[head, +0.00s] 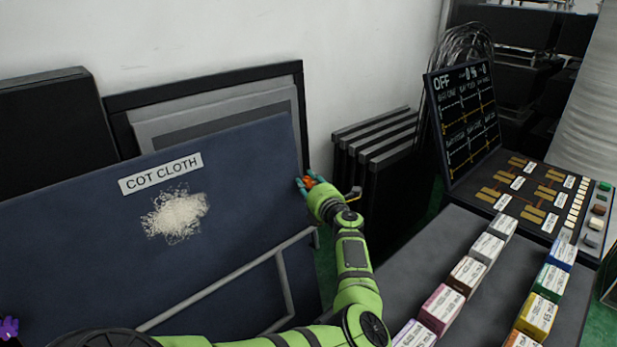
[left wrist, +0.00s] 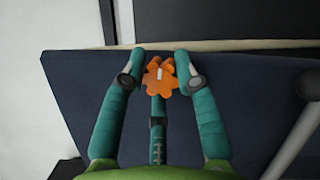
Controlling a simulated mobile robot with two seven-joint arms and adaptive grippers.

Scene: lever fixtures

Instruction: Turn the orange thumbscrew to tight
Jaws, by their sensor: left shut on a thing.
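The orange thumbscrew (left wrist: 160,78) is a lobed knob with a white mark on its face, at the edge of the dark blue panel. It also shows in the head view (head: 309,181), small and partly covered by my fingers. My left gripper (left wrist: 160,72) is shut on the thumbscrew, with a teal finger at each side and a third finger below it. In the head view my left gripper (head: 306,184) is at the panel's right edge. My right gripper is not in view.
The blue panel (head: 90,240) labelled "COT CLOTH" fills the left, with a grey tube frame (head: 285,280) in front. Dark framed panels (head: 385,150) stand behind. On the right, a grey table (head: 420,260) holds several coloured boxes and a black display board (head: 465,120).

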